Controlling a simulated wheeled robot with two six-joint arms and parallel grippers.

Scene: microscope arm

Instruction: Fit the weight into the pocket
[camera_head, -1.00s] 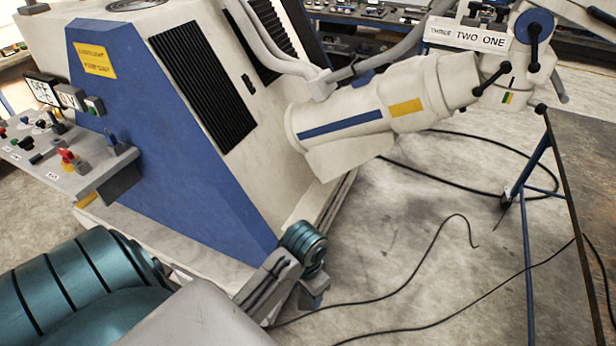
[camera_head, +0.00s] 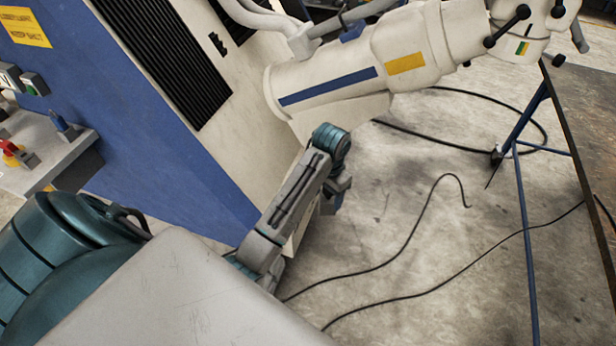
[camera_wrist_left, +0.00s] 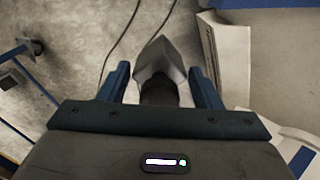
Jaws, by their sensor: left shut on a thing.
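My left gripper (camera_head: 335,194) hangs at the end of my left arm, in front of the lower edge of the big machine, and its fingertips are hard to make out there. In the left wrist view my left gripper (camera_wrist_left: 159,72) is shut on a grey pointed metal piece (camera_wrist_left: 163,57) with a dark round neck, which looks like the weight. The piece sticks out past the fingertips. I cannot make out the pocket in either view. My right gripper is not in view.
The white and blue machine (camera_head: 150,150) fills the left side. Its thick white arm (camera_head: 330,85) reaches over the floor to the upper right. A dark-topped table (camera_head: 580,120) stands at the right edge. Black cables (camera_head: 425,215) lie on the otherwise open concrete floor (camera_head: 450,280).

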